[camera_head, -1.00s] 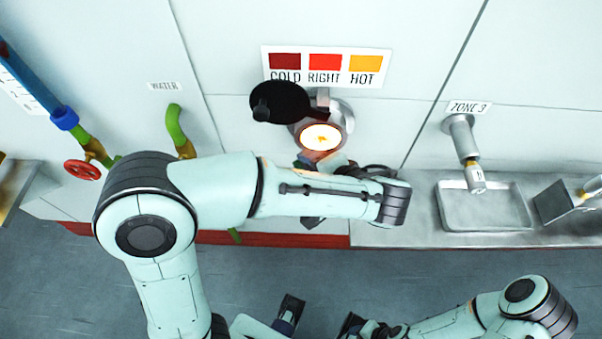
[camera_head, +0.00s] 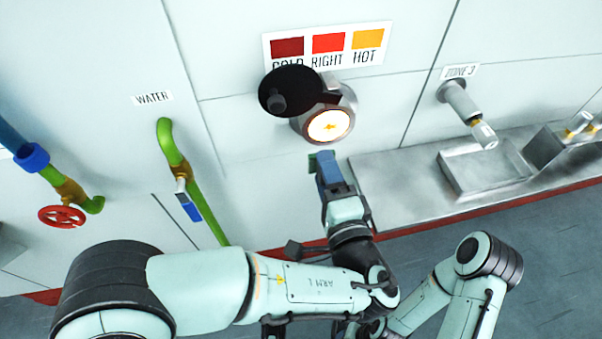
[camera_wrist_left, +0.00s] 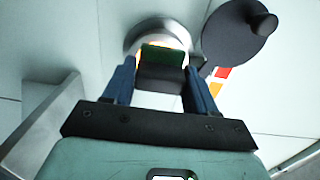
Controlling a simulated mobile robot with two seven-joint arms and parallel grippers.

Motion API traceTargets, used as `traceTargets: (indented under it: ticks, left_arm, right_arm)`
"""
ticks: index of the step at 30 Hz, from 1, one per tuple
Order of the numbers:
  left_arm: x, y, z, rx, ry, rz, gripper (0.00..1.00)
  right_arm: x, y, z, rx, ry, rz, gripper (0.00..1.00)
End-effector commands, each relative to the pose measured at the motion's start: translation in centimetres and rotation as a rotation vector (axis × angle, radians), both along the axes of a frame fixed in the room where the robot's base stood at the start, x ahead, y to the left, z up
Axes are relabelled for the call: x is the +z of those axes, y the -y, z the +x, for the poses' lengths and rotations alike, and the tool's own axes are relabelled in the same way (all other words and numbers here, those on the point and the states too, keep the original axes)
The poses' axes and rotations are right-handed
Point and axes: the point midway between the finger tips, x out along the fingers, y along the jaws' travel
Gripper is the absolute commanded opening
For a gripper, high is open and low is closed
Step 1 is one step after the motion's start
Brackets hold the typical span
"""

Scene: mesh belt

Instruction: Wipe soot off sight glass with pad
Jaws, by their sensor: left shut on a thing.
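The sight glass (camera_head: 328,126) is a round glowing window in a metal ring on the wall, with a small orange mark in its middle; I cannot make out soot. Its round black cover (camera_head: 292,92) is swung aside to the upper left. My left gripper (camera_head: 322,162) is just below the glass, apparently apart from it. In the left wrist view it is shut on a pad (camera_wrist_left: 160,70), dark with a green far edge. The pad hides part of the glass there; the metal ring (camera_wrist_left: 150,27) shows around it. My right gripper is not visible; only its arm shows.
A colour chart (camera_head: 328,46) marked cold, right and hot hangs above the glass. To the right are a steel ledge (camera_head: 400,180), a tray (camera_head: 482,168) and a Zone 3 spout (camera_head: 460,100). Green water pipes (camera_head: 170,150) and a red valve wheel (camera_head: 62,217) are left.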

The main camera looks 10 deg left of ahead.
Motion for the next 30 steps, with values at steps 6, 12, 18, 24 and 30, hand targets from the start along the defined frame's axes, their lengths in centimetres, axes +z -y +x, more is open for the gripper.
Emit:
traceTargets:
  ticks: [6, 12, 18, 24, 30]
  left_arm:
    - [0.2, 0.9, 0.0, -0.032, 0.021, 0.007, 0.33]
    - [0.3, 0.3, 1.7, -0.029, 0.021, 0.007, 0.33]
    - [0.4, -0.4, 3.7, -0.028, 0.021, 0.008, 0.33]
    - [0.3, -0.8, 5.0, -0.030, 0.020, 0.007, 0.33]
    - [0.2, -0.9, 5.5, -0.031, 0.020, 0.007, 0.33]
  right_arm:
    - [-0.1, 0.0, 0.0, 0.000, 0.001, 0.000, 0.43]
    - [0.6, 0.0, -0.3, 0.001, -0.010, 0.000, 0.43]
    - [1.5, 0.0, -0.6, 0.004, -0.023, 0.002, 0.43]
    - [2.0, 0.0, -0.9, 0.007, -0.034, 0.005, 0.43]
    - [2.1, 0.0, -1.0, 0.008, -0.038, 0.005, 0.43]
